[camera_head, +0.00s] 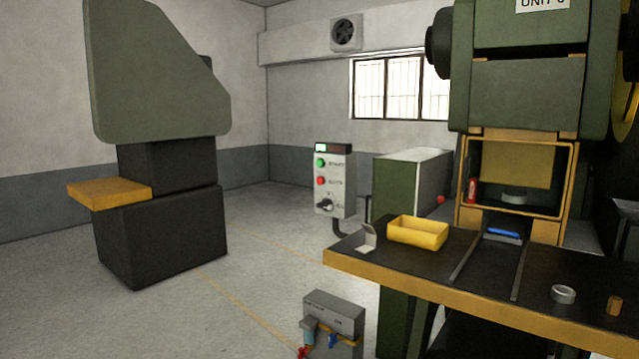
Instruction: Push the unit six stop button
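A grey control box (334,183) stands on a bent post left of the green press (528,90), whose sign reads "UNIT" and a partly cut-off number that looks like 6. The box has a green button (320,162) on top, a red button (320,181) below it, and a black rotary knob (325,205) at the bottom. The small labels beside the buttons are too blurred to read surely. A lit display sits at the top of the box. Neither of my grippers is in view.
A work table (460,300) with a yellow bin (417,232) and metal rings fills the lower right. A low grey box (333,322) with blue and red fittings stands in front. Another green machine (150,80) is at left. Open floor (240,255) lies between.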

